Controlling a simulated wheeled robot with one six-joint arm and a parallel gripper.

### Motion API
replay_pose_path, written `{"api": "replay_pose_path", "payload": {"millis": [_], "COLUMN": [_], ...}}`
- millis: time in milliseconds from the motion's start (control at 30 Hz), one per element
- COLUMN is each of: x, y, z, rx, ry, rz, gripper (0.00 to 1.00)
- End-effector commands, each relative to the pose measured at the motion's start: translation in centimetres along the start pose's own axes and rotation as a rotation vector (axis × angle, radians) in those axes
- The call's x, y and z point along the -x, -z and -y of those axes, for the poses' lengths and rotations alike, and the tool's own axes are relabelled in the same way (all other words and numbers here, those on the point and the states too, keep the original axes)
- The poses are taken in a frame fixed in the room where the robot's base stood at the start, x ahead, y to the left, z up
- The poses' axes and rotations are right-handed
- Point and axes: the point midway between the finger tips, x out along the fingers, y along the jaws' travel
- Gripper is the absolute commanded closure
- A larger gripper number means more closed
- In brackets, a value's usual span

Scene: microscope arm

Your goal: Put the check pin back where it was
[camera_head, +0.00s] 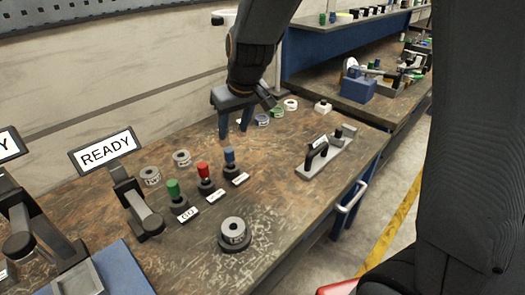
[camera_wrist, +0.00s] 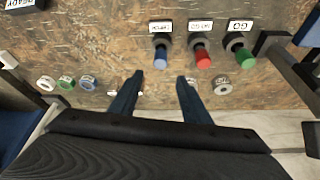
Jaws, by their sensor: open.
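Three pins stand upright in a row on dark bases on the workbench: green (camera_head: 173,189), red (camera_head: 203,170) and blue (camera_head: 229,156). The label by the green one reads GO; I cannot tell which one is the check pin. In the wrist view, the blue (camera_wrist: 161,58), red (camera_wrist: 203,60) and green (camera_wrist: 246,58) pins show at upper middle to right. My gripper (camera_head: 235,127) is open and empty, pointing down above the bench beyond the blue pin. Its two fingers (camera_wrist: 160,78) show apart in the wrist view, touching no pin.
A grey ring on a dark round base (camera_head: 233,231) stands in front. Grey rings (camera_head: 181,158) lie behind the pins. A READY sign (camera_head: 106,150) stands left. Bare bench lies between.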

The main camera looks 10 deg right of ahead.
Motion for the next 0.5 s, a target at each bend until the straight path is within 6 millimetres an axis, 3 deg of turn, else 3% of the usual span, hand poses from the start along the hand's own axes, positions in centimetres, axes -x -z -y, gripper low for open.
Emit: {"api": "replay_pose_path", "payload": {"millis": [67, 167, 400, 500], "x": [0.2, 0.7, 2.6, 3.3], "y": [-1.1, -4.5, -16.9, -20.6], "z": [-0.6, -2.4, -6.3, -6.8], "rx": [-0.018, -0.076, -0.279, -0.338], "ry": [-0.005, -0.022, -0.075, -0.09], "rz": [0.013, 0.054, 0.2, 0.242], "gripper": [0.57, 0.57, 0.57, 0.57]}}
